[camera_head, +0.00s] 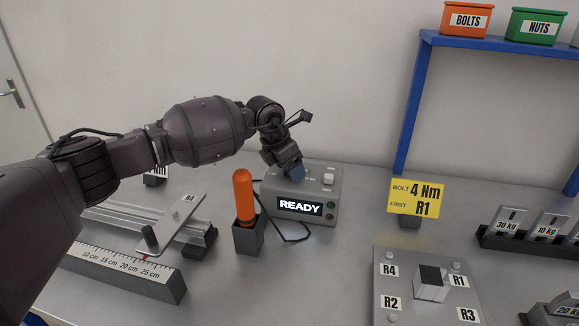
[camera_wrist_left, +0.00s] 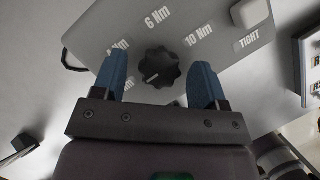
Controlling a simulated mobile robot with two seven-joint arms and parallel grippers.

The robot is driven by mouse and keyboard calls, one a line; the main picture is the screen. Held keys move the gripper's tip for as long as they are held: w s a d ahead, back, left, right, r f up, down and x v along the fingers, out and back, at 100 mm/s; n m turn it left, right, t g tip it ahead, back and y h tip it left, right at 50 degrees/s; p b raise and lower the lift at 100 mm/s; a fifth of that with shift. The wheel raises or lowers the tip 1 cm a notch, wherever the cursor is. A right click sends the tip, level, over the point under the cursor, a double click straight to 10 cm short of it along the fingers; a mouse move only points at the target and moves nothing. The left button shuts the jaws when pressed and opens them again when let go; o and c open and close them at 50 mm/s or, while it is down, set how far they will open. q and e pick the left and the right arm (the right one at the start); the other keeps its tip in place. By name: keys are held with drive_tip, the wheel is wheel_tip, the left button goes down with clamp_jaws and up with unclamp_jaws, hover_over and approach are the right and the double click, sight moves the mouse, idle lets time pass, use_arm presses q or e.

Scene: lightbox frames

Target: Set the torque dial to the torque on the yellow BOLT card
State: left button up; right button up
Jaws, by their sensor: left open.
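The yellow BOLT card (camera_head: 415,197) reads "BOLT 4 Nm FIRST R1". The grey torque box (camera_head: 325,190) shows "READY" on its display. Its black knobbed torque dial (camera_wrist_left: 160,68) shows in the left wrist view, with a white mark toward the lower left. Around it, "6 Nm" and "10 Nm" are readable; two other Nm labels at the left are partly hidden by a finger. My left gripper (camera_head: 292,170) is over the box, its open blue fingers (camera_wrist_left: 165,88) on either side of the dial; contact cannot be told. My right gripper is out of view.
An orange-handled tool (camera_head: 243,197) stands in a grey holder left of the box. A ruler fixture (camera_head: 122,270) lies at the left. A plate (camera_head: 405,265) marked R1 to R4 is at the front right. Weights (camera_head: 510,222) and a blue shelf (camera_head: 430,40) are at right.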

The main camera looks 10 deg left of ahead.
use_arm(q)
drive_tip(key=shift+c, duration=0.4)
drive_tip(key=c, duration=0.8)
drive_tip(key=shift+c, duration=0.2)
